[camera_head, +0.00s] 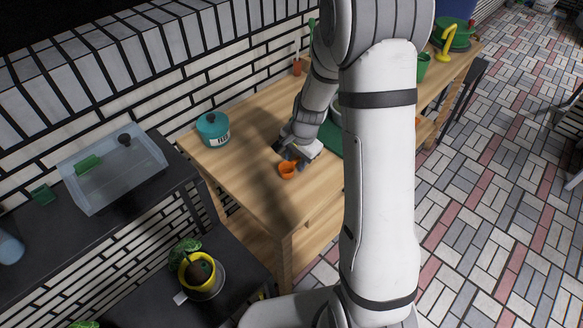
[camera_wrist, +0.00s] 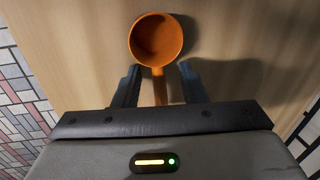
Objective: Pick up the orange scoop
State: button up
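The orange scoop (camera_head: 287,170) lies on the wooden table (camera_head: 255,185), near its front left part. In the wrist view the scoop's round bowl (camera_wrist: 156,39) is just beyond my fingertips, and its handle (camera_wrist: 160,88) points back between my two fingers. My gripper (camera_wrist: 158,75) is open, with one finger on each side of the handle and a gap on both sides. In the head view my gripper (camera_head: 287,157) is low over the table right at the scoop. The handle's end is hidden behind the gripper body.
A teal pot (camera_head: 212,129) stands on the table to the left. A green thing lies partly hidden behind my arm. A clear bin (camera_head: 113,172) sits on the dark counter at left. A yellow pot with a plant (camera_head: 197,271) stands in front. The table around the scoop is clear.

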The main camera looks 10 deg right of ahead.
jog(key=shift+c, duration=0.4)
grip_shut()
dwell(0.9)
